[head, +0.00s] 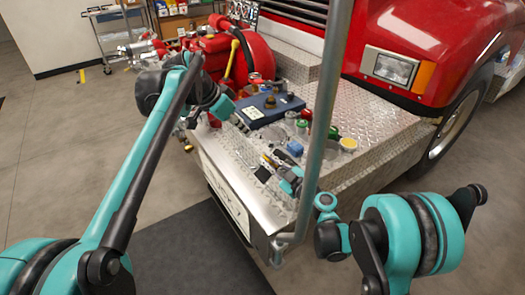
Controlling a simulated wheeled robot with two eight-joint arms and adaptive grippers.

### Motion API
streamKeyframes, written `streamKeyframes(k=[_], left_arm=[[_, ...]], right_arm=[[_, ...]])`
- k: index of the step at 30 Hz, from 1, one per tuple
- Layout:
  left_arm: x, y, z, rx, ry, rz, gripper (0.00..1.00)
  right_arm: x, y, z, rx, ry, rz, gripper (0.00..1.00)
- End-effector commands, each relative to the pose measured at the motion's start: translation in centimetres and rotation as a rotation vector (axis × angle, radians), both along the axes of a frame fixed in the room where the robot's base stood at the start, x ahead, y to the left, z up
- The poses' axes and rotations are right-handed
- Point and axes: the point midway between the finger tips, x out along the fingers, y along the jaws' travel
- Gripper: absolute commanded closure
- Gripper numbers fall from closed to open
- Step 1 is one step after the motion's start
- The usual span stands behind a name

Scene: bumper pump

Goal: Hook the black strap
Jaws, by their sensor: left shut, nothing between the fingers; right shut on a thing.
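A small dark piece (262,173), which looks like part of the black strap, shows on the bumper's diamond plate right beside my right fingertips. My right gripper (271,162) comes in from the lower right, low over the bumper. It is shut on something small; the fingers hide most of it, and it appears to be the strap. My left gripper (240,124) is shut and empty, at the front edge of the blue case (268,110). I cannot make out a hook.
The bumper (325,150) of the red truck carries a blue block (295,148), a yellow-topped jar (348,144) and several red and green caps. A red reel (254,60) sits at the back left.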

Motion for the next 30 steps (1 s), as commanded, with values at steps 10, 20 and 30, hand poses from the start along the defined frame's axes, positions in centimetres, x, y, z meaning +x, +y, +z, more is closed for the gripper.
streamKeyframes(k=[10, 20, 30], left_arm=[[2.7, -1.4, -0.5, -0.019, -0.017, -0.085, 1.00], [4.5, -4.7, -5.9, -0.019, -0.016, -0.085, 1.00], [4.7, -5.3, -10.8, -0.018, -0.016, -0.082, 1.00]], right_arm=[[0.0, 0.0, 0.0, -0.001, 0.001, 0.000, 1.00], [0.0, 0.0, 0.0, -0.001, -0.001, 0.000, 1.00], [0.0, 0.0, 0.0, -0.001, 0.000, 0.000, 1.00]])
